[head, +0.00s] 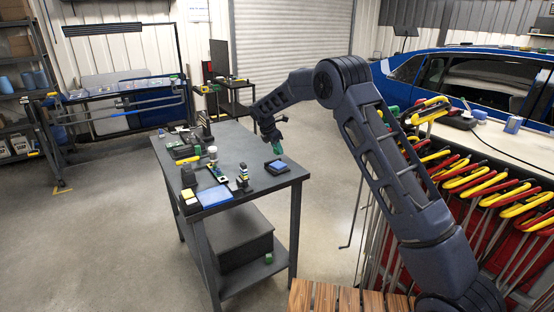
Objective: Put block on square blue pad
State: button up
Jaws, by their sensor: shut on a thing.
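My gripper (274,139) is over the right part of the dark workbench (247,157). It is shut on a small green block (277,148), which hangs below the fingers. A square blue pad (278,165) on a dark base lies just below the block, near the bench's right corner. The block looks a little above and behind the pad; the exact gap is too small to tell. The fingers are small and dark here.
A larger flat blue sheet (215,196) lies at the bench's front left. A small stack (242,177) stands left of the pad. Several tools and parts crowd the bench's left side. A rack of red and yellow-handled tools (480,185) stands at right.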

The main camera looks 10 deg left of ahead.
aim_at(275, 153)
jog(key=shift+f, duration=2.75)
jog(key=shift+f, duration=0.1)
jog(key=o, duration=1)
jog(key=shift+c, duration=0.2)
jog(key=v, duration=1.2)
